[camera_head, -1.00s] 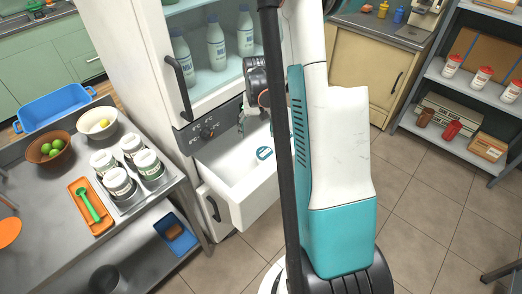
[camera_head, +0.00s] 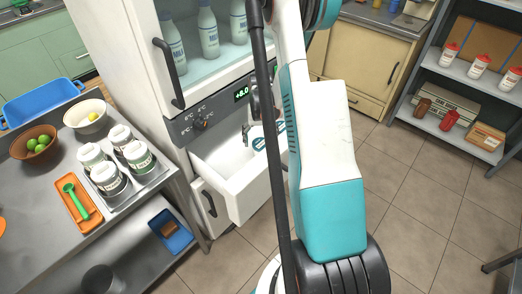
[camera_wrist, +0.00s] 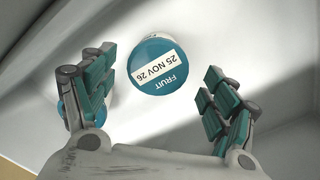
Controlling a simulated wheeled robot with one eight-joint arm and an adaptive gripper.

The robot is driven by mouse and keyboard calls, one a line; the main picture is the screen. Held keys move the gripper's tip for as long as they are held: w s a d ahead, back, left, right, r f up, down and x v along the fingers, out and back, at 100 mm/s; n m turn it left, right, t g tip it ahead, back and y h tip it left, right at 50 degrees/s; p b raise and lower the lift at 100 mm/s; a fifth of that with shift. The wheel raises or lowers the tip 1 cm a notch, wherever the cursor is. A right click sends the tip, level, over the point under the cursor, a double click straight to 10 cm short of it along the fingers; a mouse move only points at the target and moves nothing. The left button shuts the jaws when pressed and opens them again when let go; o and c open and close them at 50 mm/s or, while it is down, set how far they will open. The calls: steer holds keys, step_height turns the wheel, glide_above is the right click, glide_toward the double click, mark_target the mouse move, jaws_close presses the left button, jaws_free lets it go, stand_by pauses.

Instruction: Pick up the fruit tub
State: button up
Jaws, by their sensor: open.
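The fruit tub (camera_wrist: 158,66) has a round teal lid with a white label reading "FRUIT 25 NOV 26". It stands in the open white drawer (camera_head: 245,193) of the refrigerator in the head view. My gripper (camera_wrist: 158,62) is open, with its fingers to the left and right of the lid in the wrist view and visible gaps on both sides. A second teal round thing (camera_wrist: 67,108) shows partly behind the left finger. In the head view the gripper is largely hidden behind a dark pole and my arm.
Milk bottles (camera_head: 209,34) stand behind the glass above the drawer. At the left is a steel table (camera_head: 35,195) with several labelled tubs, bowls and an orange tray (camera_head: 78,203). Shelves (camera_head: 466,72) stand at the right. The tiled floor right of my arm is open.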

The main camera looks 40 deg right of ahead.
mark_target(261, 143)
step_height(261, 143, down, 5)
steer(key=shift+d+r+b, duration=0.15)
steer(key=shift+b, duration=0.95)
steer(key=shift+r, duration=0.1)
steer(key=c, duration=1.3)
